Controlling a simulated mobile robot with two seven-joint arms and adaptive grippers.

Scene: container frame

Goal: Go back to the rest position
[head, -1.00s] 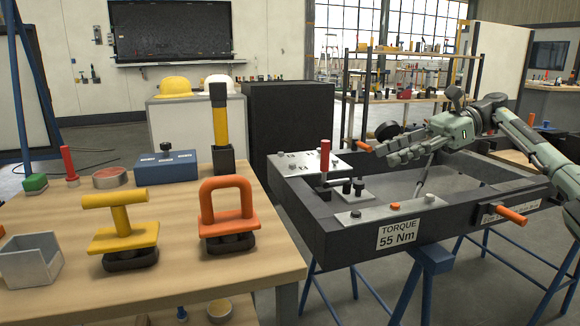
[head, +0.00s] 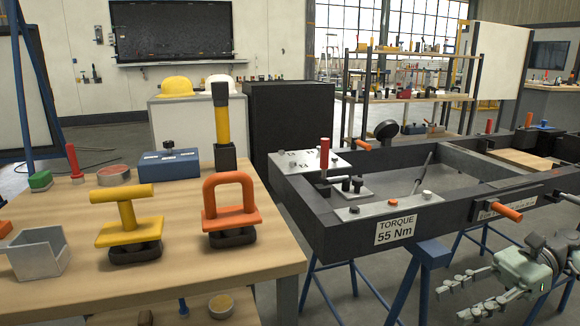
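My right gripper (head: 478,300) is at the bottom right of the head view, low and in front of the dark container frame (head: 455,213). Its grey-green fingers are spread apart, pointing left, with nothing between them. It appears apart from the frame. The frame rests on blue trestles (head: 432,262) and carries a "TORQUE 55 Nm" label (head: 395,229). My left gripper does not show.
A wooden table (head: 215,270) on the left holds a yellow T-handled tool (head: 130,225), an orange-handled tool (head: 230,205), a grey open bin (head: 38,255) and a blue box (head: 168,166). A red-handled clamp (head: 324,153) stands on the frame. Shelves are behind.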

